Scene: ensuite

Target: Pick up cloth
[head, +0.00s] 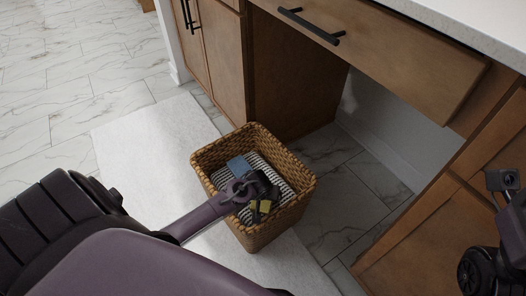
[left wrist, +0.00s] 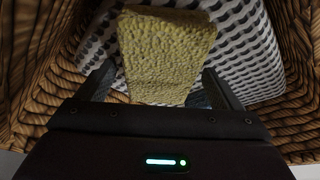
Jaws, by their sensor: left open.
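A woven basket (head: 206,160) stands on the floor. A cloth with black and white stripes or dashes (head: 285,183) lies inside; it also shows in the left wrist view (left wrist: 245,40). A yellow, rough-textured block, perhaps a sponge (left wrist: 165,50), lies on top of the patterned cloth. A small blue piece (head: 239,166) lies near the basket's far left side. My left gripper (head: 260,207) reaches down into the basket. In the left wrist view its open fingers (left wrist: 160,84) stand either side of the yellow block's near end. Whether they touch it cannot be told.
The basket stands partly on a white mat (head: 140,135) over marble-look tiles. A wooden cabinet (head: 215,50) stands behind it, and a drawer with a black handle (head: 310,27) overhangs the open knee space at right. Basket walls surround my left gripper closely. Free floor lies at upper left.

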